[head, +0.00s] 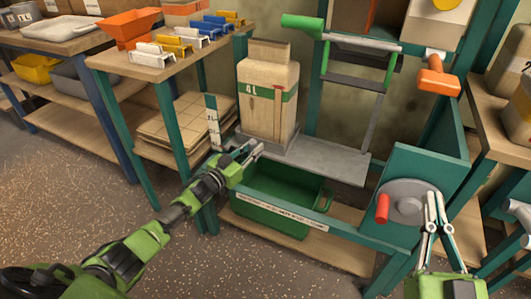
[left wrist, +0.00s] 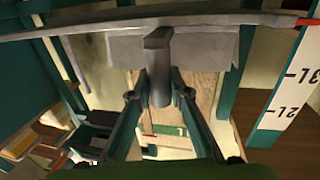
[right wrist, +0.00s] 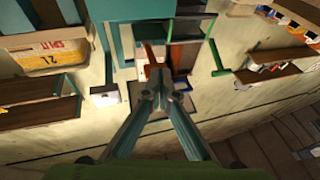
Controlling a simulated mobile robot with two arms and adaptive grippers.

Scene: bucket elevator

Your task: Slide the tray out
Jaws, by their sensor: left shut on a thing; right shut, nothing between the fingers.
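A flat grey tray (head: 325,162) sits in the teal frame. A beige 4L container with a green band (head: 268,85) stands upright on its left part. My left gripper (head: 254,150) is at the tray's front left edge. In the left wrist view my left gripper (left wrist: 160,98) is shut on a grey handle (left wrist: 158,50) that sticks out from the tray (left wrist: 200,50). My right gripper (head: 432,198) is shut and empty, in front of the grey crank disc (head: 408,207), to the right of its red knob (head: 382,209). My right gripper also shows in the right wrist view (right wrist: 162,82).
A green bin (head: 270,208) stands under the tray, behind a labelled front bar (head: 285,212). A teal side panel (head: 408,165) closes off the right. The speckled floor in front is clear.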

